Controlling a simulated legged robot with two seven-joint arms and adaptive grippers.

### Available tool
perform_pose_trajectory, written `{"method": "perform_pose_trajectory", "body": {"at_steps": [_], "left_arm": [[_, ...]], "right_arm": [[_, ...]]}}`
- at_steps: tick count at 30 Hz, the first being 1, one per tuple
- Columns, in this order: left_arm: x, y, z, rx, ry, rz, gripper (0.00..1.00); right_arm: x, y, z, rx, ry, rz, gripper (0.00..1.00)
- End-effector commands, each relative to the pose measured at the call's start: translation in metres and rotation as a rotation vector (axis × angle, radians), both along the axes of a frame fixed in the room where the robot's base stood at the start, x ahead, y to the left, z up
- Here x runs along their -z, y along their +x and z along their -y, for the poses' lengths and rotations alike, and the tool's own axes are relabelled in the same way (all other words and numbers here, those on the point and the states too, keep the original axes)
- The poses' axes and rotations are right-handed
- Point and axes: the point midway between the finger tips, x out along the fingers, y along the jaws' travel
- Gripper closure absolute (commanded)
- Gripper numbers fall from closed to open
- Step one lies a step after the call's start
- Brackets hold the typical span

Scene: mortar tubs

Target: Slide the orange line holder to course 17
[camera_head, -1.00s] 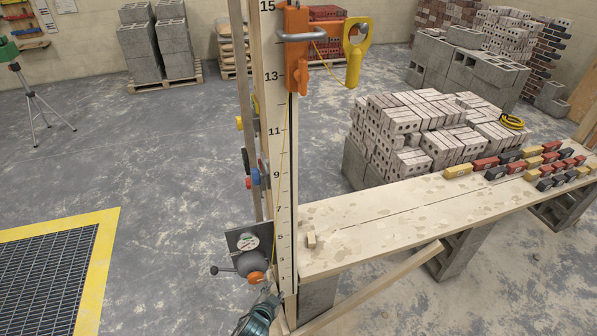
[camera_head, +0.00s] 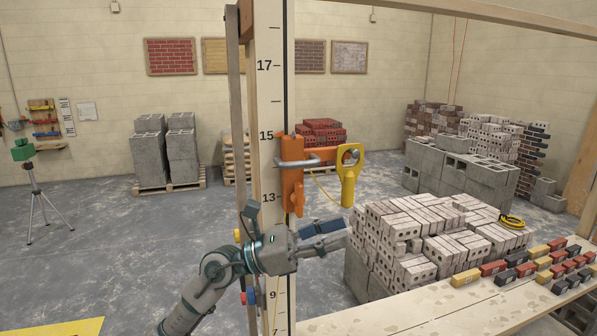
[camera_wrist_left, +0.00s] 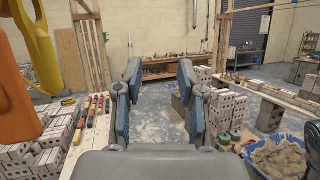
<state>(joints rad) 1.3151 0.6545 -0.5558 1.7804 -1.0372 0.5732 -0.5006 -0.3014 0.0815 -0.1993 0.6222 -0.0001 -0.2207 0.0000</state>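The orange line holder (camera_head: 291,188) sits on the pale, numbered pole (camera_head: 268,110), between about 13 and 15. It has a grey bar handle (camera_head: 297,163) and a yellow hook-shaped piece (camera_head: 349,178) on its right arm. The mark 17 (camera_head: 264,66) is above it on the pole. My left gripper (camera_head: 325,237) is just below the holder, in front of the pole, pointing right and apart from the handle. The left wrist view shows its fingers (camera_wrist_left: 158,88) spread and empty, with the orange holder (camera_wrist_left: 12,100) close at the left edge. My right gripper is out of view.
A plank bench (camera_head: 440,308) with small coloured blocks (camera_head: 540,265) runs to the right. Stacked perforated bricks (camera_head: 420,235) stand behind it. The space above the holder along the pole looks clear.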

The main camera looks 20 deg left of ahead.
Motion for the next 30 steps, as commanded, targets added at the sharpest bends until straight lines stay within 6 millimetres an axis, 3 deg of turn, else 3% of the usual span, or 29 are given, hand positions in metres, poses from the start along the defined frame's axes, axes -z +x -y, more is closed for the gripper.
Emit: {"method": "perform_pose_trajectory", "body": {"at_steps": [1,5,9,12,16,19,23,30], "left_arm": [[-0.022,-0.009,-0.007,-0.063,0.134,0.114,0.61],[-0.060,-0.023,-0.043,-0.253,0.476,0.330,0.61],[-0.099,-0.041,-0.104,-0.470,0.760,0.445,0.61],[-0.118,-0.057,-0.143,-0.586,0.887,0.468,0.61],[-0.130,-0.069,-0.172,-0.667,0.970,0.466,0.61],[-0.131,-0.069,-0.177,-0.684,0.992,0.463,0.61],[-0.127,-0.056,-0.165,-0.682,0.994,0.463,0.61],[-0.116,-0.013,-0.131,-0.678,0.993,0.463,0.61]], "right_arm": [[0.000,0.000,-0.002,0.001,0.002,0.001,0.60],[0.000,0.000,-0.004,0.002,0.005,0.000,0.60],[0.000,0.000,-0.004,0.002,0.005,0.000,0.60],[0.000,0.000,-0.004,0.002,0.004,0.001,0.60],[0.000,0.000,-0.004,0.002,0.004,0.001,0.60],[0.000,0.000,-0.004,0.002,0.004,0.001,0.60],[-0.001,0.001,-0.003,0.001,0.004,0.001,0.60],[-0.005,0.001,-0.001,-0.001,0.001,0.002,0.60]]}}
